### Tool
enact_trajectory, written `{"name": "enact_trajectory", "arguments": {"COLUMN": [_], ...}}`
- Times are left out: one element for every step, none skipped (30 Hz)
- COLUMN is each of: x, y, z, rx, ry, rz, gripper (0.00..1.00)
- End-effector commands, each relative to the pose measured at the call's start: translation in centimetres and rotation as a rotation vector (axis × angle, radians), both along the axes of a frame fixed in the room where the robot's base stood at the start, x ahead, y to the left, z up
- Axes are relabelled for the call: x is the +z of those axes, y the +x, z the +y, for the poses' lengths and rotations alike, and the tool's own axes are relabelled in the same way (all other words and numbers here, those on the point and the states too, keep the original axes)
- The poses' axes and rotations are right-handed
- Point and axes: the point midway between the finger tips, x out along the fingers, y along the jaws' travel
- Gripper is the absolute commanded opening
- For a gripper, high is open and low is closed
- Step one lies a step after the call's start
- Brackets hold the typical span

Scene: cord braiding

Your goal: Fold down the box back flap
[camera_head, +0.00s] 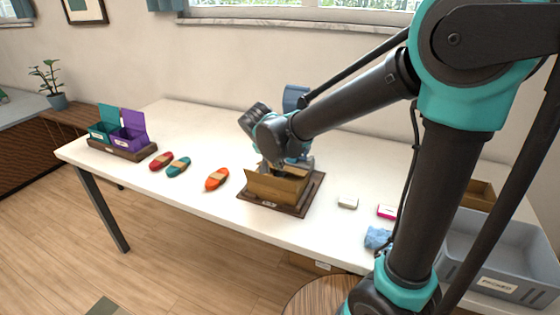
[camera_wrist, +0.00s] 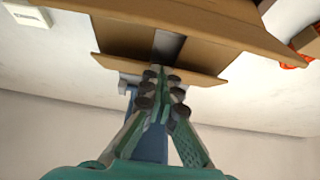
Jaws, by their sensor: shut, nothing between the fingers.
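An open brown cardboard box (camera_head: 276,187) sits on a dark wooden board (camera_head: 313,193) near the middle of the table. My gripper (camera_head: 283,163) is over the box's rear part, and the arm hides much of that side. In the wrist view my gripper (camera_wrist: 161,72) is shut and empty, its fingertips at the box back flap (camera_wrist: 203,76). The flap shows as a brown strip on the wall side. I cannot tell whether the fingertips touch it. The box's front panel (camera_wrist: 200,20) crosses the top of the wrist view, with dark interior between.
A blue upright object (camera_head: 295,97) stands behind the box. Orange (camera_head: 217,179), teal (camera_head: 179,167) and red (camera_head: 161,161) cord bundles lie to the left. A small white block (camera_head: 348,202), a pink-and-white block (camera_head: 387,211) and a blue cloth (camera_head: 377,238) lie right. A grey bin (camera_head: 490,257) stands far right.

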Motion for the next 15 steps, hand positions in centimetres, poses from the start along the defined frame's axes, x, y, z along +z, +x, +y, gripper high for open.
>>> {"name": "enact_trajectory", "arguments": {"x": [-0.3,-0.5,-0.6,-0.8,-0.9,-1.0,-1.1,-1.2,-1.3,-1.4,-1.5,-1.6,-1.6,-1.7,-1.8], "y": [-0.3,-0.4,-0.5,-0.6,-0.6,-0.7,-0.7,-0.7,-0.8,-0.8,-0.8,-0.9,-0.9,-0.9,-1.0], "z": [0.2,0.2,0.3,0.3,0.3,0.3,0.3,0.3,0.3,0.3,0.3,0.4,0.3,0.3,0.4], "rx": [0.006,0.005,0.005,0.004,0.004,0.004,0.001,0.000,0.000,0.000,0.000,-0.001,-0.001,0.000,-0.001], "ry": [-0.012,-0.019,-0.028,-0.033,-0.041,-0.049,-0.049,-0.048,-0.048,-0.048,-0.048,-0.048,-0.048,-0.048,-0.047], "rz": [-0.032,-0.053,-0.078,-0.095,-0.113,-0.134,-0.136,-0.135,-0.133,-0.133,-0.133,-0.133,-0.133,-0.132,-0.132], "gripper": [0.00,0.00,0.00,0.00,0.00,0.00,0.00,0.00,0.00,0.00,0.00,0.00,0.00,0.00,0.00]}}
